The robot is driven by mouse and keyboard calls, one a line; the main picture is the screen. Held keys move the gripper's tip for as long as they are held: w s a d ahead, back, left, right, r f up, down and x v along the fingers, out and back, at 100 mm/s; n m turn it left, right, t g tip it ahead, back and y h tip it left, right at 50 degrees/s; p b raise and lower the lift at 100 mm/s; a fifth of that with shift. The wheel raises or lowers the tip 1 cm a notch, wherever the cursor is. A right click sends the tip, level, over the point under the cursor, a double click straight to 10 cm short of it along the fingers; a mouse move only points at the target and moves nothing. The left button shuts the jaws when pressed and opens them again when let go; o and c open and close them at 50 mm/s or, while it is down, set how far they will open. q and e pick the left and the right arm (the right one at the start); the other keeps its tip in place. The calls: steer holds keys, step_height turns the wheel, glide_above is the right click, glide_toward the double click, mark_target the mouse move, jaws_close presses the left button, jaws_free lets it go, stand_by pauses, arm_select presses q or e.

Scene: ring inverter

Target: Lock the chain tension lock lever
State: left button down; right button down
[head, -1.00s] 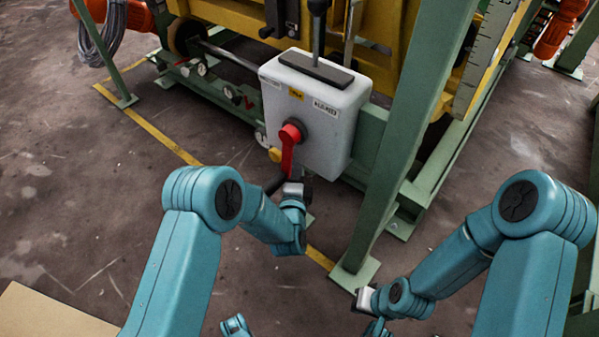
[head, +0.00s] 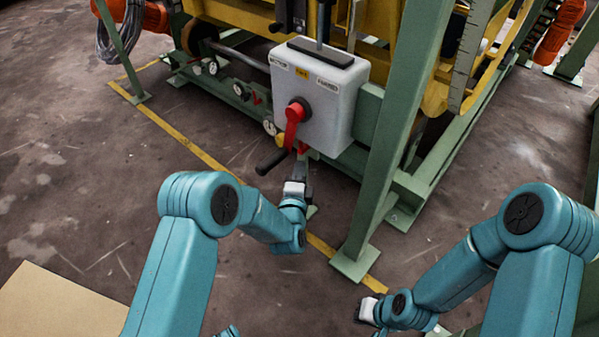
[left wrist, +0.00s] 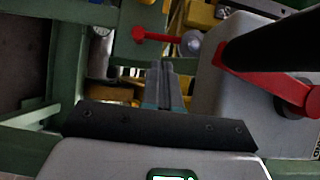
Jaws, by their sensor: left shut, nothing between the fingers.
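A red lever (head: 291,130) with a black handle (head: 272,161) is mounted on the front of a pale grey box (head: 335,102). Its arm hangs down from the round hub, and the handle sticks out to the lower left. My left gripper (head: 307,172) is shut and empty, just right of the handle and below the box in the head view. In the left wrist view the shut fingers (left wrist: 165,84) point up, with the red arm (left wrist: 260,82) and black handle (left wrist: 275,40) to their right. My right gripper (head: 368,310) is low at the right; its fingers are not clear.
A green post (head: 385,150) with a foot plate stands right of the box. An upright lever (head: 323,20) rises from the box top. In the left wrist view a smaller red lever (left wrist: 160,37) lies beyond the fingers.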

steer(key=shift+s, duration=0.5)
steer(key=shift+f, duration=0.1)
